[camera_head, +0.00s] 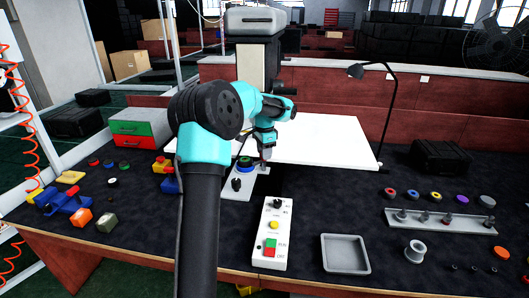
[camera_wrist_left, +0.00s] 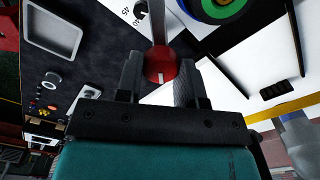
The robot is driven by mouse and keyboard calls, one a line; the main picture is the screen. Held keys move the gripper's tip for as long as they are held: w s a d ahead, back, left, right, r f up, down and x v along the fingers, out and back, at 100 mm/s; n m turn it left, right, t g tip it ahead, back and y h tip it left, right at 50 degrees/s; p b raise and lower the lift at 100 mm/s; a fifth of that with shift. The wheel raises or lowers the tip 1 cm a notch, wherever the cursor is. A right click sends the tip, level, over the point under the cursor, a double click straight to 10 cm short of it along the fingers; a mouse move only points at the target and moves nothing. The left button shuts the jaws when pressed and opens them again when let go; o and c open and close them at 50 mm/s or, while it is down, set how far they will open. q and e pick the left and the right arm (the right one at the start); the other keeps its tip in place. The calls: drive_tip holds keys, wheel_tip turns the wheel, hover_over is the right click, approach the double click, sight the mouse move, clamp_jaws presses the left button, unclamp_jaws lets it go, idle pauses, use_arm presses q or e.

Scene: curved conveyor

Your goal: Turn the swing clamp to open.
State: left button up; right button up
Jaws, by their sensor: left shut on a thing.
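The swing clamp shows in the left wrist view as a grey rod ending in a red ball knob (camera_wrist_left: 160,66). My left gripper (camera_wrist_left: 160,80) is shut on this red knob, with one dark finger on each side of it. In the head view my left gripper (camera_head: 265,158) is small and points down at the right end of a white base plate (camera_head: 258,186). The knob is hard to make out there. A green and blue round part (camera_head: 245,162) sits on the plate beside the gripper. My right gripper is not in view.
A white control box (camera_head: 271,233) with buttons and an empty grey tray (camera_head: 344,253) stand nearer the front edge. A fixture strip (camera_head: 440,221) with several posts lies at right. A lamp (camera_head: 384,115) stands behind. Blue and yellow parts (camera_head: 62,200) lie at left.

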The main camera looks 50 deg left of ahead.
use_arm(q)
drive_tip(key=n, duration=0.4)
drive_tip(key=shift+n, duration=0.3)
drive_tip(key=shift+a+n, duration=0.1)
drive_tip(key=shift+n, duration=1.9)
drive_tip(key=o, duration=0.9)
drive_tip(key=shift+r, duration=0.15)
wheel_tip(320, 180, up, 17)
drive_tip(key=shift+r, duration=0.1)
